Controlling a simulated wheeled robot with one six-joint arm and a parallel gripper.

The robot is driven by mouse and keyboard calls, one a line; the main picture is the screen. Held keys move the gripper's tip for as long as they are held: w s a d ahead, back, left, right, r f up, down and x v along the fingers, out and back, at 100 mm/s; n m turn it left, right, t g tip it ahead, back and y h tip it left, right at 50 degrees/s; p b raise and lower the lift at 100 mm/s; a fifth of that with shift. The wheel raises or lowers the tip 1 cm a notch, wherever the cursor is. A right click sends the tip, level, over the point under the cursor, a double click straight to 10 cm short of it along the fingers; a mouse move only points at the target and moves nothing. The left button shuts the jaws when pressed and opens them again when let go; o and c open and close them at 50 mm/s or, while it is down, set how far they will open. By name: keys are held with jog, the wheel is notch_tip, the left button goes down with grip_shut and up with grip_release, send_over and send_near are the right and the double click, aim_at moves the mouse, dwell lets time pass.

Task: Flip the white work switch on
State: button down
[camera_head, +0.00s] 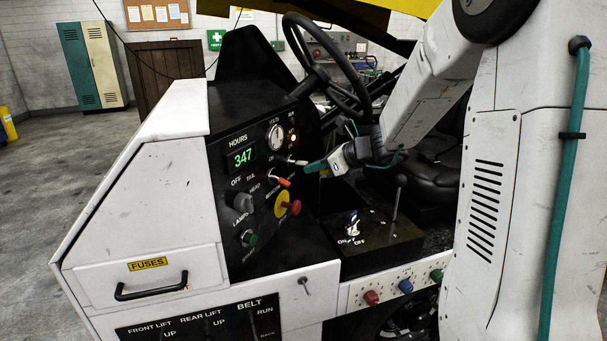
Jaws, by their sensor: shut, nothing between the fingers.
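My gripper (312,166) is shut and empty. Its green fingertips point left at the black dashboard, close to a small pale-tipped toggle (296,162) beside an "ON" mark. I cannot tell whether the fingertips touch this toggle, and the lettering around it is too small or covered to read fully. It sticks out to the right; its position is hard to tell. An orange-tipped toggle (283,182) sits just below it. Another whitish switch (352,226) stands on the black box at the lower right, by "ON" and "OFF" lettering. No readable label says "work".
The dashboard also carries an hours display (242,157) reading 347, a grey lamp knob (243,203), a green button (249,238) and a red stop button (293,207). The steering wheel (330,65) is above my gripper. A thin lever (398,195) stands at the right.

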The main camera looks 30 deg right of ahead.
jog(key=shift+r+g, duration=0.3)
jog(key=shift+g, duration=0.1)
jog(key=shift+a+r, duration=0.1)
jog(key=shift+w+r, duration=0.15)
jog(key=shift+r, duration=0.7)
notch_tip(320, 180, down, 4)
jog(key=s+d, duration=0.1)
jog(key=s, duration=0.1)
jog(key=v, duration=0.9)
jog(key=shift+w+a+r, duration=0.15)
jog(key=shift+r, duration=0.25)
